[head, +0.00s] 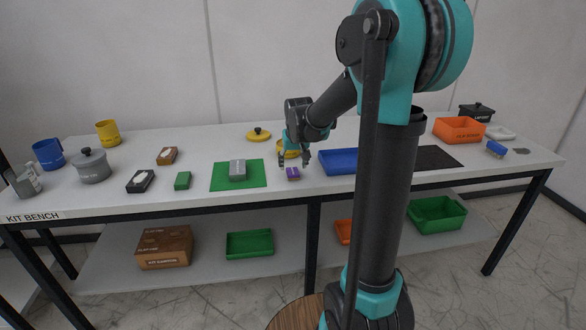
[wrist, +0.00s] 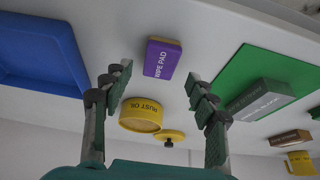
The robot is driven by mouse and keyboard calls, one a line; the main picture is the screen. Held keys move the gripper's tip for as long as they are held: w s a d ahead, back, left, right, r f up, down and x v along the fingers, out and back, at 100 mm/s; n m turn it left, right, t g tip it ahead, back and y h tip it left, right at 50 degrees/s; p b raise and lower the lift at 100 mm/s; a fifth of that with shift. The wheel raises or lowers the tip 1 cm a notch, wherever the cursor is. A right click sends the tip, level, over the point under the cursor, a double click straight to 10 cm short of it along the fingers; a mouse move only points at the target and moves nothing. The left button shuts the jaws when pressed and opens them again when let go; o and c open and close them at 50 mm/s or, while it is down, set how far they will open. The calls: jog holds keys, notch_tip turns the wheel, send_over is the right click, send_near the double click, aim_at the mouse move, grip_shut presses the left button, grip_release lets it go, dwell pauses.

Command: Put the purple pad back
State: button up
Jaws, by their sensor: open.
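The purple pad (head: 293,174), a small block with a tan underside layer, lies on the white bench between the green mat and the blue tray. In the wrist view the purple pad (wrist: 162,58) shows the label "WIPE PAD". My gripper (head: 293,160) is open and empty, pointing down just above and behind the pad. In the wrist view the fingers (wrist: 158,80) are spread to either side of the pad's line, with the pad beyond the tips. They do not appear to touch it.
The blue tray (head: 337,162) is close to the right. The green mat (head: 224,184) with a grey block (head: 238,171) is to the left. A yellow "RUST OIL" tin (wrist: 140,115) and a yellow lid (head: 258,134) stand behind. A black mat (head: 438,157) is farther right.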

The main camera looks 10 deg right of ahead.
jog(key=v, duration=0.9)
jog(key=s+d+f, duration=0.2)
jog(key=s+f, duration=0.7)
jog(key=s, duration=0.3)
jog(key=s+d+f, duration=0.2)
jog(key=s+f, duration=0.7)
jog(key=s, duration=0.4)
jog(key=shift+f, duration=0.2)
